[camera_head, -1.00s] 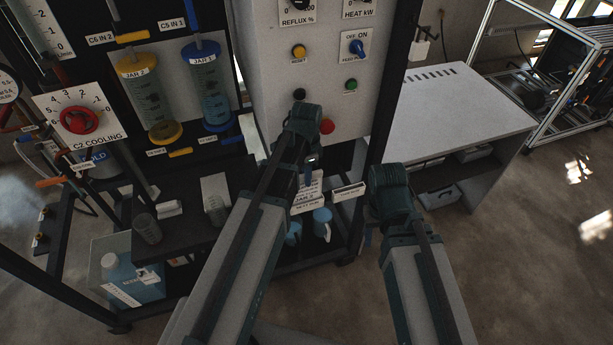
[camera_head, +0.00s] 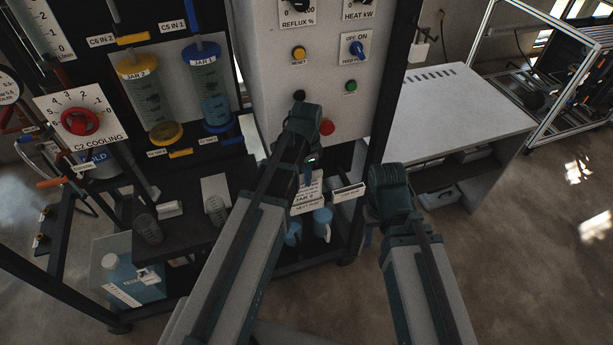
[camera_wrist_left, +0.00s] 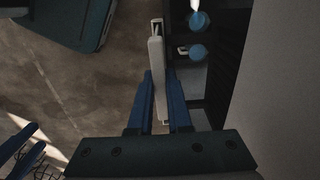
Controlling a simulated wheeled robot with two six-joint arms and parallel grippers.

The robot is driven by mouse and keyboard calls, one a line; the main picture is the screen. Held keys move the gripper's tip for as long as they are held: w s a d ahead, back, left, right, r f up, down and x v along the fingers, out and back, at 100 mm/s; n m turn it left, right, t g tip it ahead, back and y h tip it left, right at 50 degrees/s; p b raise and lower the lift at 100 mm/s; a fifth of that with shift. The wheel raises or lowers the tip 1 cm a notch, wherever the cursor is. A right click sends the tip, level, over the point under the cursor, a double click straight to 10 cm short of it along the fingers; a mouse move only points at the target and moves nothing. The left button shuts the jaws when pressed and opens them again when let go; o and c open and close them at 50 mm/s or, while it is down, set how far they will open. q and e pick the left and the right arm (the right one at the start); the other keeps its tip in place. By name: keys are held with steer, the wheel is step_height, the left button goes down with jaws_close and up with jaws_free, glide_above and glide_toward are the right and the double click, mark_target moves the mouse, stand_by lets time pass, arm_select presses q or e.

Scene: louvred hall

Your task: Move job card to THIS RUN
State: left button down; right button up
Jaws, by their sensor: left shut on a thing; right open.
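My left gripper (camera_head: 309,173) is in front of the rack below the control panel. In the left wrist view its two blue fingers (camera_wrist_left: 160,105) close on a thin white piece seen nearly edge-on, which I take to be the job card (camera_head: 309,186). In the head view the card is partly hidden by my arm, beside a "NEXT RUN" label (camera_head: 307,206). Another white label strip (camera_head: 348,192) sits just to the right; its text is too small to read. My right gripper's blue fingers (camera_wrist_left: 18,152) show empty and apart at the left wrist view's lower left.
Blue jugs (camera_head: 322,222) stand on the shelf below the labels. The control panel (camera_head: 335,75) with a red button (camera_head: 327,127) rises close behind my left wrist. A grey bench (camera_head: 455,115) stands to the right. Open floor (camera_head: 520,260) lies at lower right.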

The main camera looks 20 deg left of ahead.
arm_select(q)
steer(key=shift+r+p, duration=4.75)
steer(key=shift+r, duration=0.15)
steer(key=shift+f, duration=0.1)
arm_select(e)
step_height(320, 180, up, 10)
steer(key=shift+f, duration=0.2)
